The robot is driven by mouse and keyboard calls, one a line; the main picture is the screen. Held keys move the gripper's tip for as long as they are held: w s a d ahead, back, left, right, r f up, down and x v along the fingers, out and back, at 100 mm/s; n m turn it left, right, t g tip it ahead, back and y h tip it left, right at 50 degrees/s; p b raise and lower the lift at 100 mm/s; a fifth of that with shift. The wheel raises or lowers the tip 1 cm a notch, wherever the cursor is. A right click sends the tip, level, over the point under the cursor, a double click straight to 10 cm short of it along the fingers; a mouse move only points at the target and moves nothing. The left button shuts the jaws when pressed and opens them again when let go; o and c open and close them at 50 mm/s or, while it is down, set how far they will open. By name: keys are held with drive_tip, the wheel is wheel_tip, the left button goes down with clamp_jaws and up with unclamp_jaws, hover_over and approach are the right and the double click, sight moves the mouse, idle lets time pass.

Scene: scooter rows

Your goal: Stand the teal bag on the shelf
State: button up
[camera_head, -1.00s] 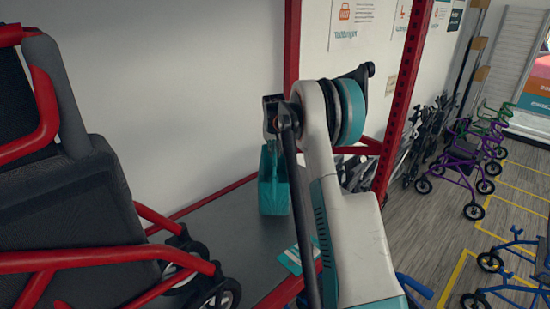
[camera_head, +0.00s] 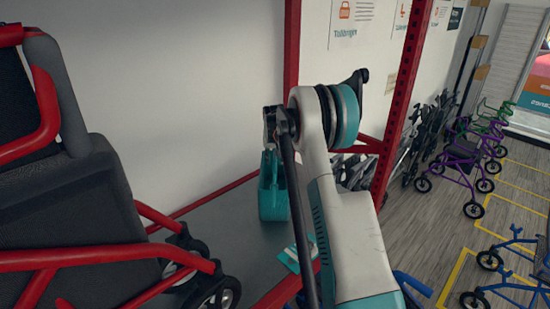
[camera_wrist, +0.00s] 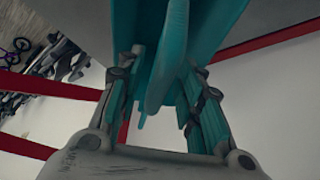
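The teal bag (camera_head: 273,205) is upright over the grey shelf (camera_head: 222,225) in the head view, close to the back wall. I cannot tell for sure whether its base touches the shelf. My gripper is at the top of the bag, largely hidden behind my arm in the head view. In the wrist view, my gripper (camera_wrist: 163,78) has its two fingers spread apart, one on each side of the bag's teal handle (camera_wrist: 166,50), with gaps visible beside it. The bag body fills the top of that view.
A teal-and-white card (camera_head: 297,256) lies near the shelf's front edge. Red posts (camera_head: 400,95) frame the shelf's right end. A black and red wheelchair (camera_head: 75,215) stands close on the left. Purple and blue walkers (camera_head: 465,165) stand on the floor at right.

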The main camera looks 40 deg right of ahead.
drive_tip(key=shift+r, duration=0.2)
drive_tip(key=b+v, duration=0.1)
drive_tip(key=v, duration=1.1)
drive_tip(key=shift+f, duration=0.1)
